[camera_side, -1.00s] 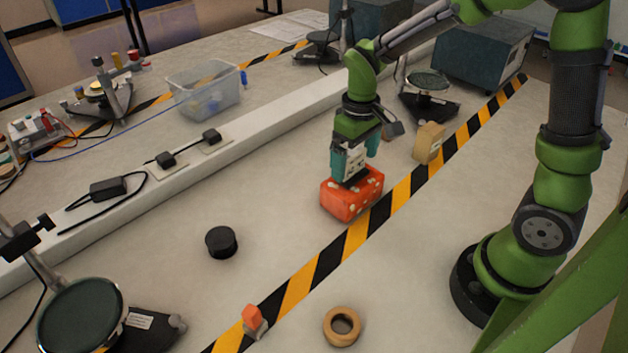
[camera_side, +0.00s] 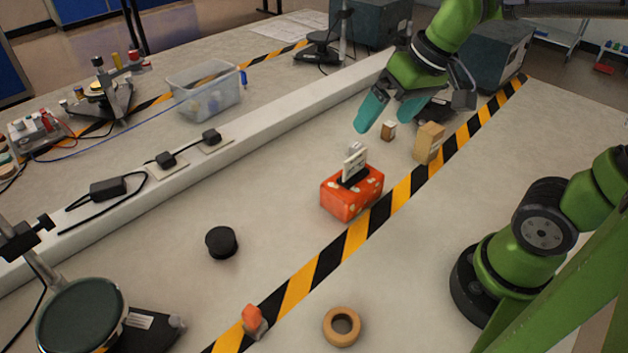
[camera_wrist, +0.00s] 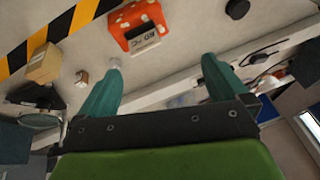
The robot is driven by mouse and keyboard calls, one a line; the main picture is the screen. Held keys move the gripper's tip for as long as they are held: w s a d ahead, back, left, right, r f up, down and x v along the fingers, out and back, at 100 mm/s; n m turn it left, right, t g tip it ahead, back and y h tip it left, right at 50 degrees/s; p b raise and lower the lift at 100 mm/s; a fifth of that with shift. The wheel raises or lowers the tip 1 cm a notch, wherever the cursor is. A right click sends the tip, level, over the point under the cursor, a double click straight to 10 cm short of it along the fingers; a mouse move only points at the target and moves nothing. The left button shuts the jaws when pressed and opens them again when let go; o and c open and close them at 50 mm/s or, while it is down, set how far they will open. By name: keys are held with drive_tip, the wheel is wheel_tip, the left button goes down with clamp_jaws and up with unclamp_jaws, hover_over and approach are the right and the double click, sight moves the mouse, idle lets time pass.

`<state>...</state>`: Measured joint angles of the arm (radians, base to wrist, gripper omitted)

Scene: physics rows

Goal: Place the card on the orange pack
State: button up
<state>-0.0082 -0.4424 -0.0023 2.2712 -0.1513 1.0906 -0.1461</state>
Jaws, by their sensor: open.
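The orange pack (camera_side: 350,198) with pale spots sits on the bench beside the striped tape. The white card (camera_side: 354,163) with dark print stands roughly upright on top of the pack, with a black piece at its foot. In the wrist view the pack (camera_wrist: 128,22) is at the top and the card (camera_wrist: 145,42) shows at its near edge. My gripper (camera_side: 383,120) is open and empty, above and behind the pack, clear of the card. In the wrist view its teal fingers (camera_wrist: 161,62) are spread wide.
A tan box (camera_side: 429,143) and a small brown-and-white block (camera_side: 388,130) stand behind the pack. A black puck (camera_side: 221,242), a tape roll (camera_side: 342,326) and a small orange-topped item (camera_side: 253,320) lie in front. A clear bin (camera_side: 205,92) is at back left.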

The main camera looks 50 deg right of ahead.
drive_tip(key=s+t, duration=0.1)
drive_tip(key=s+m+t, duration=0.1)
drive_tip(key=s, duration=0.1)
drive_tip(key=shift+s+a+r+m+t+y, duration=0.1)
drive_tip(key=shift+s+a+m+t+y, duration=0.2)
drive_tip(key=shift+s+a+t, duration=0.1)
